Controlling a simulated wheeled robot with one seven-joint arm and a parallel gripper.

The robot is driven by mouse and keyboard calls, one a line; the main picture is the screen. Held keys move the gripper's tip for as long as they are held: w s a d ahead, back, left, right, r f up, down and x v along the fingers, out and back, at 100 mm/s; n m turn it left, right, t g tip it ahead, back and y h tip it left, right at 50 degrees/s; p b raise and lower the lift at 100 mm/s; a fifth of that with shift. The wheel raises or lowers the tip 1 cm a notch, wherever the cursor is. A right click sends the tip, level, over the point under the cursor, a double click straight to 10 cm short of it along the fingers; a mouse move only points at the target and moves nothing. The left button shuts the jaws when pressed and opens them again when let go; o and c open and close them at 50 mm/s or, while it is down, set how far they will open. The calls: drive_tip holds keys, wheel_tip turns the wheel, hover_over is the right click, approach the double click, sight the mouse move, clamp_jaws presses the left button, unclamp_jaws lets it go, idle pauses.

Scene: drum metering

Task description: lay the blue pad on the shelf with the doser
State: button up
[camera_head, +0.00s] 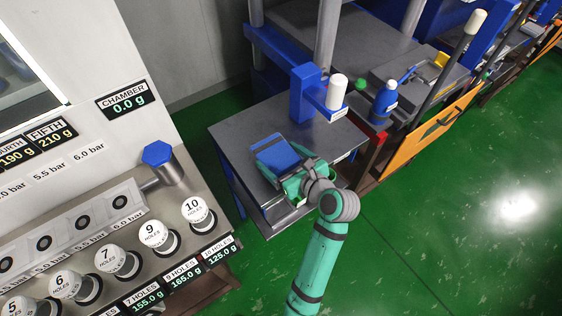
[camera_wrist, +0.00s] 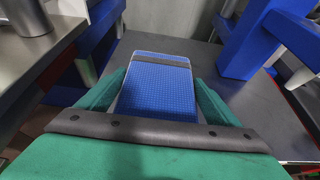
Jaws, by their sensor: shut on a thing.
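The blue pad (camera_head: 277,156) lies flat over the grey shelf (camera_head: 237,136) at its near left part. In the wrist view the pad (camera_wrist: 158,88) sits between the two green fingers of my gripper (camera_wrist: 160,98), with a dark strap across its far end. My gripper (camera_head: 296,178) is shut on the pad from its near side. Whether the pad touches the shelf is hard to tell. The doser, a blue stand with a white cylinder (camera_head: 337,91), stands at the back right of the same shelf, apart from the pad. In the wrist view its blue column (camera_wrist: 252,45) is at upper right.
A blue bottle (camera_head: 384,100) and a green-capped item (camera_head: 361,83) stand right of the doser. A metal bench with white numbered caps (camera_head: 194,209) and a blue-topped post (camera_head: 158,155) is at left. Bare shelf surface lies behind the pad.

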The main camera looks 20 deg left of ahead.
sight(280, 164)
drive_tip(key=shift+f, duration=1.4)
drive_tip(key=shift+f, duration=0.15)
drive_tip(key=o, duration=1)
drive_tip(key=shift+r, duration=0.2)
drive_tip(key=v, duration=1.2)
drive_tip(key=shift+w, duration=0.1)
